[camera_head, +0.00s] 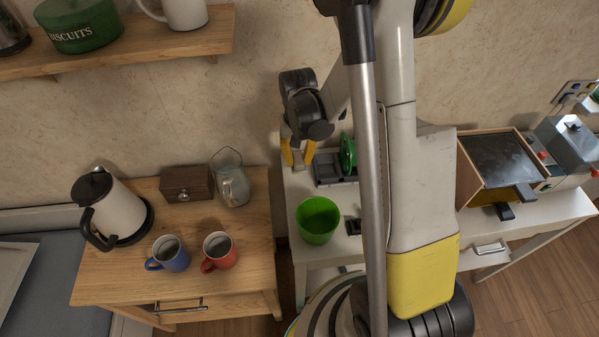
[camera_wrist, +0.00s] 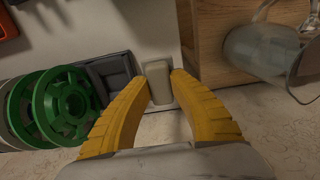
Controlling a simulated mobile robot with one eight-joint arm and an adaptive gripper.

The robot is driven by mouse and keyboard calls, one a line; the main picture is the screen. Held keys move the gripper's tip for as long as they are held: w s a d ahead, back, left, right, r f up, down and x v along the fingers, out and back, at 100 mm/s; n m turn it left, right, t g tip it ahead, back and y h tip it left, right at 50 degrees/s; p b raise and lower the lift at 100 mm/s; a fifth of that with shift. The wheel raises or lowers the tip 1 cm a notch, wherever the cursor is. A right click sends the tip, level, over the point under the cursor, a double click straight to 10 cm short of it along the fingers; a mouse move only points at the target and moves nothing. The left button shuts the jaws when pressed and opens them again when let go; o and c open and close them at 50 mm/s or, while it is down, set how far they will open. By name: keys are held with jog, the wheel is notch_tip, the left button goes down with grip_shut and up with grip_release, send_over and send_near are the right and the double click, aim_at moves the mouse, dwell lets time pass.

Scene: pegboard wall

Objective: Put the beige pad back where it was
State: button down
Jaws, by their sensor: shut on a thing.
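The beige pad (camera_wrist: 158,84) is a small pale block in the wrist view. It sits between the yellow fingertips of my gripper (camera_wrist: 161,80), which is shut on it. In the head view my gripper (camera_head: 298,155) points down at the back left corner of the white table (camera_head: 295,198), close to the wall. The pad is hard to make out there. I cannot tell whether the pad touches the table top or is held just above it.
A green spool (camera_wrist: 67,105) and a dark grey holder (camera_wrist: 112,76) are left of the pad. The wooden table (camera_head: 110,278) carries a glass jar (camera_head: 234,188), a wooden box (camera_head: 187,184), two mugs and a kettle (camera_head: 118,212). A green cup (camera_head: 317,220) stands nearer the front.

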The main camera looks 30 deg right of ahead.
aim_at(298, 180)
notch_tip(298, 180, down, 7)
jog(key=shift+a+f+b, duration=0.1)
jog(key=shift+a+b, duration=0.05)
jog(key=shift+b, duration=0.95)
jog(key=c, duration=1.3)
grip_release()
